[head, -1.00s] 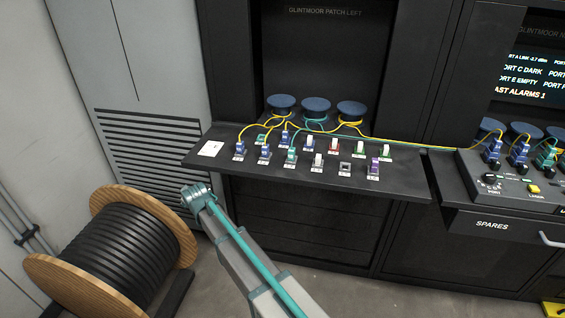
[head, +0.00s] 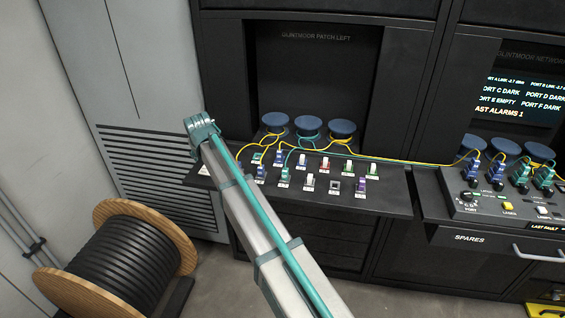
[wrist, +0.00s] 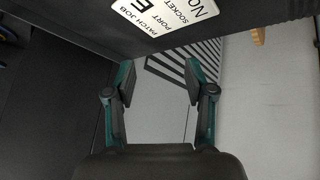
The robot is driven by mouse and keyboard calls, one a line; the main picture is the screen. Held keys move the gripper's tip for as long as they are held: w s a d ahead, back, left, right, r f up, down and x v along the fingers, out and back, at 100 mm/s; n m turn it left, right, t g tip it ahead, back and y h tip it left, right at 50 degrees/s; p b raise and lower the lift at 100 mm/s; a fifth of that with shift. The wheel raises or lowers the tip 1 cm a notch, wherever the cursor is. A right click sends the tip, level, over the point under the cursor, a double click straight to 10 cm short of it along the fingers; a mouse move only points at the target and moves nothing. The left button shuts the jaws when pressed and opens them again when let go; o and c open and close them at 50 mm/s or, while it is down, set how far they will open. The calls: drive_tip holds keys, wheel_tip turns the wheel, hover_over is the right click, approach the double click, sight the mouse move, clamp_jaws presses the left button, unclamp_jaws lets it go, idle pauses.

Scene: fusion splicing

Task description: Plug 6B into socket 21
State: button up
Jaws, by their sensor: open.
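Small coloured plugs and sockets stand in rows on the patch shelf (head: 392,200) in the head view. They include blue plugs (head: 261,172), a teal plug (head: 284,174), a white one (head: 310,180) and a purple one (head: 361,185). Their labels are too small to read, so I cannot tell which is 6B or socket 21. My gripper (wrist: 160,78) is open and empty in the wrist view, with pale floor and a vent between its fingers. In the head view my arm's end is raised at the shelf's left end, and its fingers cannot be made out.
A patch job card (wrist: 165,12) reading port E lies above the fingers in the wrist view. Blue spools (head: 308,127) with yellow and teal cables stand behind the plugs. A cable drum (head: 125,255) is on the floor at left. A console (head: 480,208) stands at right.

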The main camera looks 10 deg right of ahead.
drive_tip(key=s+d+r+m+g+h+p, duration=0.1)
drive_tip(key=s+d+r+m+g+p, duration=0.15)
drive_tip(key=d, duration=0.55)
drive_tip(key=s+d+r+m+g+p, duration=0.1)
drive_tip(key=d+r+m+p, duration=0.2)
drive_tip(key=d, duration=0.4)
drive_tip(key=m+g+p, duration=0.4)
drive_tip(key=m+p, duration=0.1)
drive_tip(key=p, duration=0.1)
hover_over(285, 169)
drive_tip(key=shift+a+r+t, duration=0.2)
drive_tip(key=shift+r+t, duration=0.05)
drive_tip(key=shift+r, duration=0.1)
drive_tip(key=shift+s+d+f, duration=0.1)
drive_tip(key=shift+s+d, duration=0.1)
drive_tip(key=shift+d, duration=0.05)
drive_tip(key=shift+f, duration=0.15)
drive_tip(key=shift+f+b, duration=2.4)
drive_tip(key=shift+f, duration=1.95)
drive_tip(key=shift+p, duration=0.4)
